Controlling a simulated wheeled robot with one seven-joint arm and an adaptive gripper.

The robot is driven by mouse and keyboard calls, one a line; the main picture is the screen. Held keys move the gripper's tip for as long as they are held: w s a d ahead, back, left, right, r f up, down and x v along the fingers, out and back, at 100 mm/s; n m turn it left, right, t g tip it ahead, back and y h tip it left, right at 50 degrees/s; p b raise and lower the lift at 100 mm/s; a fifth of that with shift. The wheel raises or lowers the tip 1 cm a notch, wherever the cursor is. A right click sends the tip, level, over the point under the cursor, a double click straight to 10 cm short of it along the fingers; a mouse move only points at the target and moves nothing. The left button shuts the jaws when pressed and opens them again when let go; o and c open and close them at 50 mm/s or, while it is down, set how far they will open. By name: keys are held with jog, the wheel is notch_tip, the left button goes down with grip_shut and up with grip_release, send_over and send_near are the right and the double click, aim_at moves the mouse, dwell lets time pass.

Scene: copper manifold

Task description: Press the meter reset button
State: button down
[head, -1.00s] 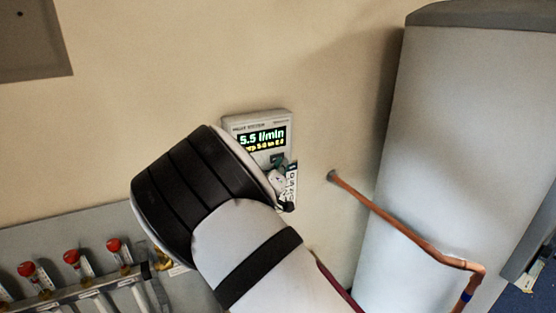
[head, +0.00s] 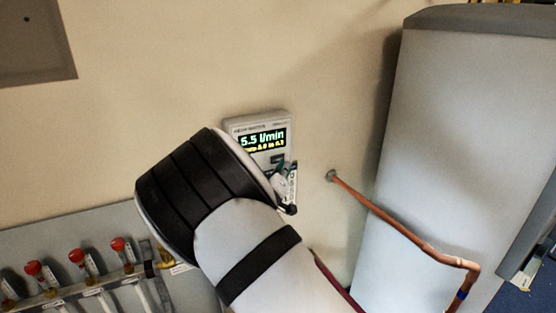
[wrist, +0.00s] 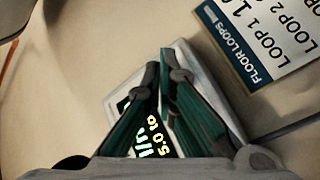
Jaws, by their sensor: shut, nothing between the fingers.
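The meter (head: 262,122) is a small pale box on the wall in the head view, with a lit display (head: 262,140) reading 5.5 l/min in green and a dimmer yellow line below. My gripper (head: 287,186) is at the meter's lower right part, mostly behind my wrist. In the wrist view my gripper (wrist: 160,62) is shut and empty, its fingers pointing at the pale meter face (wrist: 185,52) and covering part of the display (wrist: 152,140). The reset button cannot be made out; the fingers may hide it. I cannot tell whether the fingertips touch the meter.
A large grey tank (head: 450,120) stands at the right, with a copper pipe (head: 400,225) running from the wall. Red-topped valves (head: 76,256) line a manifold at lower left. A floor-loops label (wrist: 262,40) is at upper right in the wrist view.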

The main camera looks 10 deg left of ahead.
jog(key=shift+s+d+p, duration=0.7)
jog(key=shift+s+p, duration=0.2)
jog(key=shift+s, duration=0.15)
jog(key=shift+s+d+p, duration=0.7)
jog(key=shift+s+p, duration=0.15)
jog(key=shift+s, duration=0.2)
jog(key=s+d+r+m+g+y, duration=0.1)
jog(key=d+r+m+g+y, duration=0.1)
jog(key=d+r+m+g, duration=0.45)
jog(key=s+d+r+g+y, duration=0.1)
jog(key=s+d+r+y, duration=0.15)
jog(key=s, duration=0.25)
jog(key=s+d+r+g+y, duration=0.1)
jog(key=s+d+r, duration=0.3)
jog(key=s, duration=0.1)
jog(key=s+d+g, duration=0.1)
jog(key=s+d, duration=0.2)
jog(key=s, duration=0.7)
jog(key=s+d+r+g+h+b, duration=0.1)
jog(key=s+d, duration=0.3)
jog(key=s, duration=0.7)
jog(key=s+d+r+g, duration=0.1)
jog(key=s+d+g, duration=0.1)
jog(key=s, duration=0.8)
jog(key=shift+s+d+r+m, duration=0.3)
jog(key=shift+d+m, duration=0.15)
jog(key=shift+d, duration=0.2)
